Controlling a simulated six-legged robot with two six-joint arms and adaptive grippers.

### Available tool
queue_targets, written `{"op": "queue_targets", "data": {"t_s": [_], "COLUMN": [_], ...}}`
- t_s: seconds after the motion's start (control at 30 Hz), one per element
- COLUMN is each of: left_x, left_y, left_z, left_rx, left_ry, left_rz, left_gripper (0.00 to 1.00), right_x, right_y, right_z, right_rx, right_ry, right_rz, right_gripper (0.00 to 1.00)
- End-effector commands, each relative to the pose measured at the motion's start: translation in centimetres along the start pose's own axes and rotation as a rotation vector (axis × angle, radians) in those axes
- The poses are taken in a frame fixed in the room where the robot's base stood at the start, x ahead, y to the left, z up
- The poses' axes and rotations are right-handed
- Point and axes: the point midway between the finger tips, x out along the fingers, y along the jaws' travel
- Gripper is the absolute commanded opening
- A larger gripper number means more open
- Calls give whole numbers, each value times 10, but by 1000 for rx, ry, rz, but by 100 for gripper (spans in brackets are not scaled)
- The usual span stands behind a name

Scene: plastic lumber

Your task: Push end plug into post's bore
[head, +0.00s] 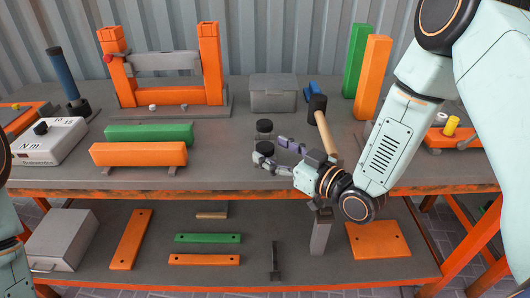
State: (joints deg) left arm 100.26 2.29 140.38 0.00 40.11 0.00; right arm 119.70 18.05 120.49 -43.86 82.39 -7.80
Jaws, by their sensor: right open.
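An orange post (138,154) lies on small supports at the front left of the bench, with a green post (149,134) behind it. Their bores cannot be made out. My right gripper (269,151) reaches in from the right, open, its fingers pointing left. A small dark-topped piece (264,148) is at its fingertips; I cannot tell if it is the end plug or if they touch. A similar dark-topped piece (264,126) stands just behind. My left gripper is out of view.
A grey bin (273,95) and a mallet (324,125) are behind my gripper. An orange frame (212,62) stands at back left, a white meter box (50,143) at left. Green (356,60) and orange (372,75) posts stand upright at back right. The lower shelf (150,272) holds boards.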

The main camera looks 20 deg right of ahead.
Motion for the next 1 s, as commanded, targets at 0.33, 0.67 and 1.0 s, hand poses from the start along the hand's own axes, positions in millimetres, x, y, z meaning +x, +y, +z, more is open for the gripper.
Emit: {"op": "queue_targets", "data": {"t_s": [0.33,0.67,1.0], "left_x": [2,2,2], "left_y": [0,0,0], "left_z": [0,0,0], "left_rx": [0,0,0], "left_ry": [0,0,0], "left_rz": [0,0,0], "left_gripper": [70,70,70], "right_x": [15,15,15], "right_y": [-1,-1,-1], "right_z": [0,0,0], "right_rx": [2,1,1], "right_ry": [0,0,0], "right_rz": [-1,-1,-1], "right_gripper": [66,45,16]}}
